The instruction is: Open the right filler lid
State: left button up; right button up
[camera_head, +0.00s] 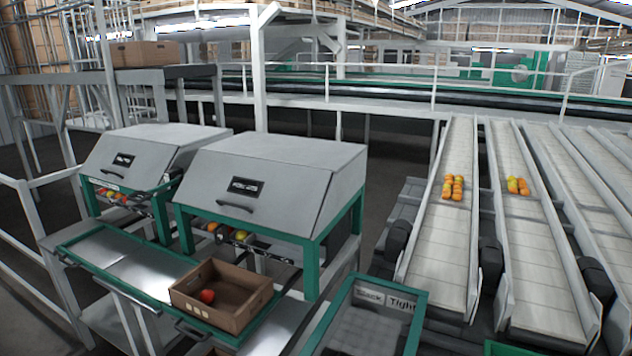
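Two grey filler machines with sloped lids stand at the left and centre. The right filler lid (255,190) is down over its green frame, with a dark label and a black handle (234,206) near its lower edge. Neither of my grippers is in view.
A brown cardboard box (246,318) holding one red tomato sits on the metal shelf in front of the right filler. A green-rimmed tray (419,325) stands at front centre. Railings (28,215) stand at left.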

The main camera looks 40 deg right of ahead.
aim_at(287, 199)
jog(key=z, duration=0.95)
jog(key=i+j+u, duration=0.25)
jog(key=i+u, duration=0.2)
jog(key=i+j+u, duration=0.1)
jog(key=i+u, duration=0.3)
jog(key=k+j, duration=0.05)
jog(key=k, duration=0.05)
